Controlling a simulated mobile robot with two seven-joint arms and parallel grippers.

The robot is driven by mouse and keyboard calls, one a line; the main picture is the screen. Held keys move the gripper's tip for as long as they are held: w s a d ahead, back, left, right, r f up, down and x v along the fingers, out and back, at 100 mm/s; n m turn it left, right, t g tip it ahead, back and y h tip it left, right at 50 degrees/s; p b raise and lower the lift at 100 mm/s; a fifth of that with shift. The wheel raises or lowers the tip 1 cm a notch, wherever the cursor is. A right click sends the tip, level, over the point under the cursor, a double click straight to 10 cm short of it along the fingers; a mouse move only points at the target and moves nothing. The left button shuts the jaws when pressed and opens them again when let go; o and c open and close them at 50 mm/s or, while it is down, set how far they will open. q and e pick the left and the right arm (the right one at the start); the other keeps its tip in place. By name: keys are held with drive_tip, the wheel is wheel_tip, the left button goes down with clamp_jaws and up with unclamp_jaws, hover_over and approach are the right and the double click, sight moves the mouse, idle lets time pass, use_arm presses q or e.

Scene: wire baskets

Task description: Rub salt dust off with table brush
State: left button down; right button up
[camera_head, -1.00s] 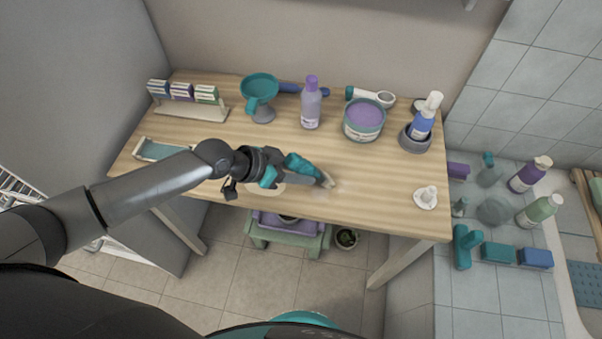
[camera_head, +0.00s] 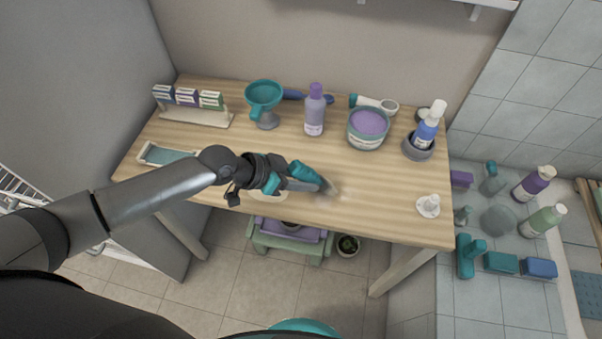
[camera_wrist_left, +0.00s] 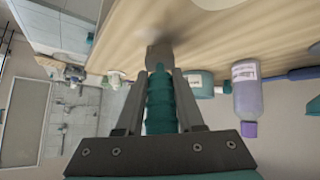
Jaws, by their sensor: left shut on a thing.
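My left gripper (camera_head: 284,183) is shut on the teal handle of the table brush (camera_head: 308,174), low over the front middle of the wooden table (camera_head: 390,190). In the left wrist view the brush (camera_wrist_left: 160,105) lies between the two fingers, and its grey head points at the tabletop. The bristle end is at or very near the wood; contact is hard to tell. A faint pale patch of salt dust (camera_head: 342,193) shows on the wood just right of the brush head. My right gripper is not in view.
A small white item (camera_head: 429,205) stands at the right. Wood between brush and white item is clear.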

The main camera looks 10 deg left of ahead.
use_arm(q)
drive_tip(key=shift+s, duration=0.1)
drive_tip(key=shift+s+d+p, duration=0.4)
drive_tip(key=shift+p, duration=0.15)
drive_tip(key=shift+s+d+p, duration=0.45)
drive_tip(key=shift+p, duration=0.15)
drive_tip(key=shift+s+d+r+p, duration=0.1)
drive_tip(key=shift+s+d+p, duration=0.25)
drive_tip(key=shift+s+p, duration=0.1)
drive_tip(key=shift+d, duration=0.1)
